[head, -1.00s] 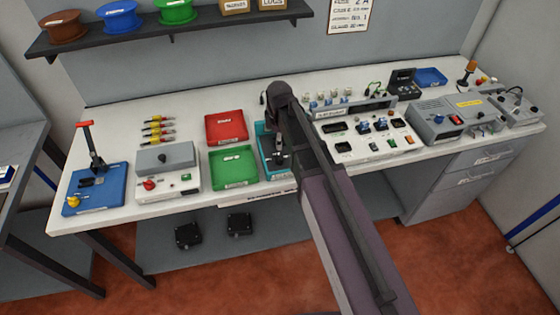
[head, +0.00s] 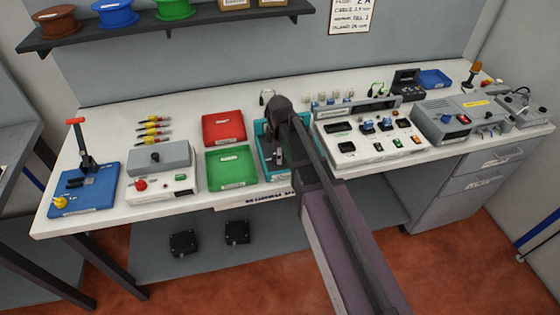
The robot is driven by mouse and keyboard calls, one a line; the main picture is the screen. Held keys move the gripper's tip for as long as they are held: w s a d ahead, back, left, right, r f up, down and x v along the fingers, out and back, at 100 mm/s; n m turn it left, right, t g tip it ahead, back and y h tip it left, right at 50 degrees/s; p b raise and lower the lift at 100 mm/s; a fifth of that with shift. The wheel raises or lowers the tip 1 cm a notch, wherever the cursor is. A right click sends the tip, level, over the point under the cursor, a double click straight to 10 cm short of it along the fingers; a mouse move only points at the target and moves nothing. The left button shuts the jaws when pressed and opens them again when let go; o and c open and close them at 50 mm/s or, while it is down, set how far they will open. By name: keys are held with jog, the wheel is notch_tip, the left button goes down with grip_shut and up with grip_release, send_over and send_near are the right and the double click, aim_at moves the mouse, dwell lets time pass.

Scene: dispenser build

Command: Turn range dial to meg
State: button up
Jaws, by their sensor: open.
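My gripper (head: 278,158) points down over a teal tray (head: 262,145) near the bench middle, left of the panel and well apart from the grey box. It is small, dark and partly hidden by my arm; it looks open and empty.
A green tray (head: 232,170) and a red tray (head: 223,127) lie left of my gripper. A grey box with a red knob (head: 140,185) and a blue lever press (head: 95,195) stand farther left. A blue tray (head: 434,79) sits at the back right. A shelf (head: 180,30) hangs above.

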jog(key=shift+f+b, duration=0.5)
jog(key=shift+f, duration=0.25)
jog(key=c, duration=1.1)
